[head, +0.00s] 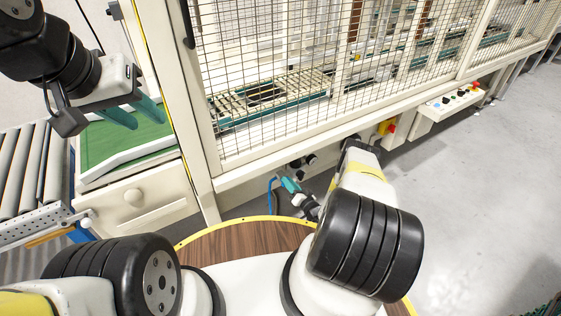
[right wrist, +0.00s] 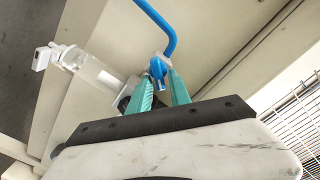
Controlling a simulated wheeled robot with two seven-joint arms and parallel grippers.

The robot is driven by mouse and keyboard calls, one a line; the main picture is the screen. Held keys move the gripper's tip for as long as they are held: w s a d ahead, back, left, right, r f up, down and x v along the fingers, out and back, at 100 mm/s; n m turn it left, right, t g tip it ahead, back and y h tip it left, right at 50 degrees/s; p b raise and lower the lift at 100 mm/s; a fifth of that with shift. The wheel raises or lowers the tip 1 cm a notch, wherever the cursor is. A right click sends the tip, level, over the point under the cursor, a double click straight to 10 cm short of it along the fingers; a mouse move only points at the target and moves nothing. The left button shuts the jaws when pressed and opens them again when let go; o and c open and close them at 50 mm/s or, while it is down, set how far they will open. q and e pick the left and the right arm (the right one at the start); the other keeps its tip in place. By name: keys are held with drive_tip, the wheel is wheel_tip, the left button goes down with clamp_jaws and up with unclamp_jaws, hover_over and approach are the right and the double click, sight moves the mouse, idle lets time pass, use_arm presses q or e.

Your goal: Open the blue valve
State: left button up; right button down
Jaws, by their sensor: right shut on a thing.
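The blue valve (right wrist: 158,68) shows in the right wrist view as a small blue handle on a light fitting, below a blue hose (right wrist: 168,22). My right gripper (right wrist: 159,82) has its teal fingers on either side of the handle and is shut on it. In the head view my right gripper (head: 289,184) is low under the fenced machine, beside the blue hose (head: 271,194); the valve itself cannot be made out there. My left gripper (head: 137,112) is open and empty above a green surface at the left.
A clear cylinder (right wrist: 97,72) with white ends is beside the valve in the right wrist view. The mesh-fenced machine (head: 215,110) stands ahead, with a control box (head: 452,101) at right. A roller conveyor (head: 22,170) is at left. The floor at right is clear.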

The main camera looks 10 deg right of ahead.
drive_tip(key=shift+d+f+m, duration=0.1)
drive_tip(key=shift+f+m, duration=0.1)
drive_tip(key=shift+m, duration=1.5)
drive_tip(key=shift+d+f+m, duration=0.1)
drive_tip(key=shift+f+m, duration=0.05)
drive_tip(key=shift+m, duration=1.55)
drive_tip(key=shift+f+m, duration=0.2)
drive_tip(key=shift+m, duration=1.5)
drive_tip(key=c, duration=1.5)
unclamp_jaws()
drive_tip(key=v, duration=0.7)
drive_tip(key=shift+s+d+r, duration=0.1)
drive_tip(key=shift+s+d, duration=0.05)
drive_tip(key=shift+s, duration=0.2)
